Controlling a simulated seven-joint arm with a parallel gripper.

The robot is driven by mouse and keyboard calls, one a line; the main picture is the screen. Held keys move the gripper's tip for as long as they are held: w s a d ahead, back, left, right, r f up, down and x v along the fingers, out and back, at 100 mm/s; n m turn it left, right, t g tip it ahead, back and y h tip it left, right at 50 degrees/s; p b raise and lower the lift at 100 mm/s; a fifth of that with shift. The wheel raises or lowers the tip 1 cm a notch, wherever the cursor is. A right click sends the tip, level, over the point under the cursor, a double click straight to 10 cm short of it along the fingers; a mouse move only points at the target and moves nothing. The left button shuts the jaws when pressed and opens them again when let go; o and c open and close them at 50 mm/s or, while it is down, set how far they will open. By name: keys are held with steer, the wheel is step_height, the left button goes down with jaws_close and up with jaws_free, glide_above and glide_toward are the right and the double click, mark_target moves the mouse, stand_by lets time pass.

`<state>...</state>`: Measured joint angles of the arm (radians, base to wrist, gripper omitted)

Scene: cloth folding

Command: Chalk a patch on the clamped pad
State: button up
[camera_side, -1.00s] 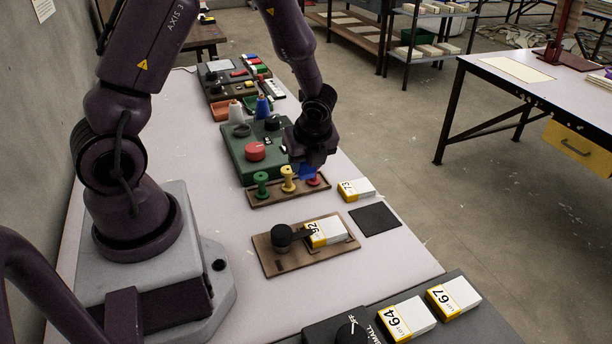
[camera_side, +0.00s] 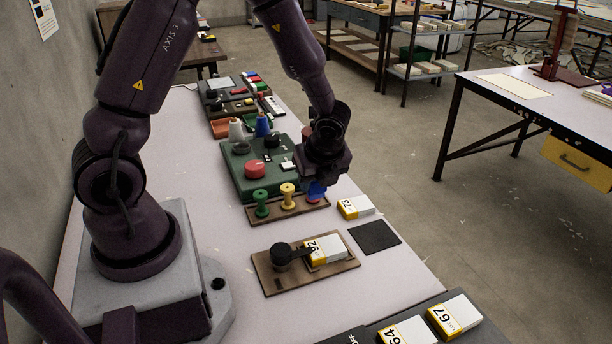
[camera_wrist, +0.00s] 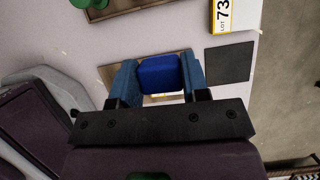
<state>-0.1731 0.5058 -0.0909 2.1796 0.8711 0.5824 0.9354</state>
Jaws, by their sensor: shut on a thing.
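My gripper (camera_side: 317,184) is shut on a blue block of chalk (camera_side: 317,191), held in the air near the red end of the spool rack. In the wrist view the blue block (camera_wrist: 158,75) sits between the two blue-grey fingers. The clamped pad (camera_side: 328,247), white with a yellow end and marked 92, lies on a wooden board (camera_side: 282,285) under a black clamp (camera_side: 283,254). My gripper is apart from it, farther back. In the wrist view the fingers and block hide most of the board (camera_wrist: 107,74) and pad.
A pad marked 73 (camera_side: 356,207) and a dark square mat (camera_side: 374,237) lie right of the board. Spools stand in a wooden rack (camera_side: 283,213) before a green box (camera_side: 243,180). Pads 64 (camera_side: 408,331) and 67 (camera_side: 454,315) lie on a dark tray at the front.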

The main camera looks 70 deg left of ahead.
steer(key=shift+w+d+f, duration=0.25)
steer(key=shift+d+f, duration=0.85)
steer(key=shift+f, duration=0.2)
steer(key=shift+w+d+f, duration=0.25)
steer(key=shift+d+f, duration=0.8)
steer(key=shift+f, duration=0.25)
steer(key=shift+d+f, duration=0.3)
steer(key=shift+f, duration=0.35)
steer(key=shift+d+f, duration=0.3)
steer(key=shift+f, duration=0.3)
steer(key=shift+c, duration=0.3)
steer(key=shift+s+d, duration=0.1)
steer(key=shift+d, duration=2.2)
steer(key=shift+a, duration=2.95)
step_height(320, 180, up, 8)
